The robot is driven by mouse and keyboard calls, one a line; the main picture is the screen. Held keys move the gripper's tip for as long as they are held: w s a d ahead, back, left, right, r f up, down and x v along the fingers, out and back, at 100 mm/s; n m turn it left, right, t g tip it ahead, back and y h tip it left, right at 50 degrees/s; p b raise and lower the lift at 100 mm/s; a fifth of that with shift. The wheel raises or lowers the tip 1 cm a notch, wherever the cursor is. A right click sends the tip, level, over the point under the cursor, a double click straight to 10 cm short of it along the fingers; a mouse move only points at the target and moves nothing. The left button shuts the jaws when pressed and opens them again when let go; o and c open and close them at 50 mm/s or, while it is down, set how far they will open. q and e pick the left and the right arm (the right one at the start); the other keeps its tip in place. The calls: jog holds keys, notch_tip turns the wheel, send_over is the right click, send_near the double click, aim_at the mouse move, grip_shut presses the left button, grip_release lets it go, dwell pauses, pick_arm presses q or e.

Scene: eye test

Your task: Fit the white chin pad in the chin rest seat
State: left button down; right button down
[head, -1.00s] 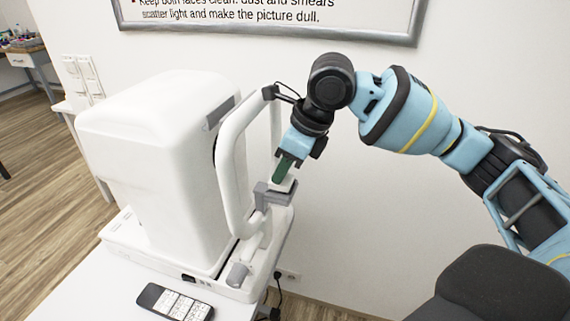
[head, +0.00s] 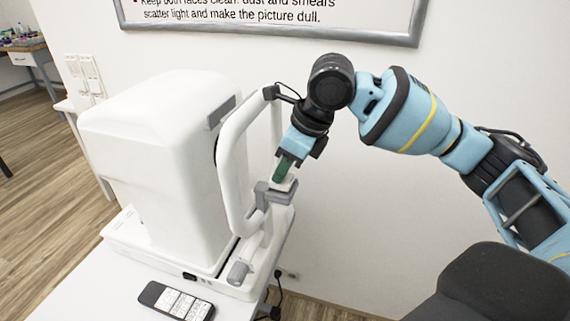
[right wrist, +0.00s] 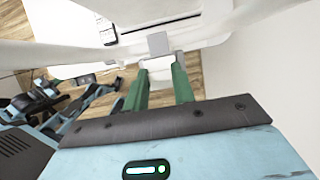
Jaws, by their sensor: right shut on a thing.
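My right gripper (head: 283,172) points down over the chin rest of the white eye-test machine (head: 158,150). Its green fingers are shut on the white chin pad (head: 287,184), which shows as a small pale edge beneath them. In the right wrist view the pad (right wrist: 160,76) sits between the green fingers, with a grey part of the chin rest just beyond it. The grey chin rest seat (head: 275,196) is right at the pad. The gripper partly hides the pad, and I cannot tell whether pad and seat touch. My left gripper is not in view.
The white upright frame (head: 232,165) of the machine stands close left of my gripper. A dark remote-like panel (head: 176,301) with white labels lies on the white table (head: 95,287). A framed sign (head: 280,18) hangs on the wall behind. The space right of the chin rest is open.

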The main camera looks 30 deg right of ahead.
dwell(0.4)
jog(key=shift+f, duration=0.6)
dwell(0.8)
jog(key=c, duration=1.1)
grip_release()
jog(key=v, duration=0.7)
jog(key=shift+s+d+r+p, duration=0.15)
jog(key=shift+r+p, duration=0.2)
jog(key=shift+p, duration=0.05)
